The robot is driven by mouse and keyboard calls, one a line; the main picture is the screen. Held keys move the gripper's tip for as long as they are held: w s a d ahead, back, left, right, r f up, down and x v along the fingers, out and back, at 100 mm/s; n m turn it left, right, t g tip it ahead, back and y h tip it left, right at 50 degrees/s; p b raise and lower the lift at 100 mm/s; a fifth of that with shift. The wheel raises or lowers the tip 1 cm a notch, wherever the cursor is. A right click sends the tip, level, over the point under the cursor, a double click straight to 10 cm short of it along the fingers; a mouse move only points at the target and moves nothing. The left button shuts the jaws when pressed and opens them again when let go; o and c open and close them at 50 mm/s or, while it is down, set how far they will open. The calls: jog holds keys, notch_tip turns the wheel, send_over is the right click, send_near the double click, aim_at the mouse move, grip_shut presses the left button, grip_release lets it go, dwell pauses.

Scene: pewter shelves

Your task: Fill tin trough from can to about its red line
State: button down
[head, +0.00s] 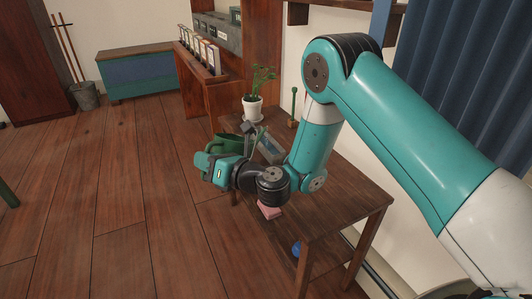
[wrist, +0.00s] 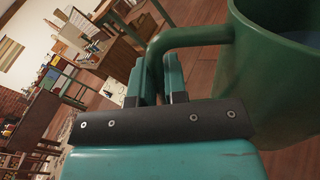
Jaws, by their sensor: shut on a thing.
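The green can (wrist: 275,85) fills the right of the wrist view, with its mouth at the top and a bluish patch inside. My gripper (wrist: 156,80) is shut on the can's handle (wrist: 190,36). In the head view the can (head: 228,146) shows partly behind my wrist, above or beside the table's far-left part; its exact tilt is unclear. A grey-blue tin piece (head: 270,149), which looks like the trough, sits on the table just right of the can. My arm hides part of it. I cannot make out a red line or the water level.
The wooden table (head: 345,200) bears a potted plant (head: 253,108) and a green upright stick on a block (head: 293,119) at the back. A pink block (head: 268,211) lies by the front edge. A blue thing (head: 297,249) is below the tabletop.

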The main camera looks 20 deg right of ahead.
notch_tip(320, 180, down, 14)
jog(key=n+b, duration=0.5)
jog(key=b, duration=0.9)
jog(key=shift+s+n, duration=0.2)
jog(key=shift+n, duration=0.1)
jog(key=shift+a, duration=0.1)
notch_tip(320, 180, up, 5)
jog(key=p, duration=0.5)
jog(key=shift+w+r, duration=0.15)
jog(key=shift+r, duration=0.05)
notch_tip(320, 180, up, 37)
jog(key=p, duration=3.7)
jog(key=shift+p, duration=0.3)
jog(key=shift+r, duration=0.1)
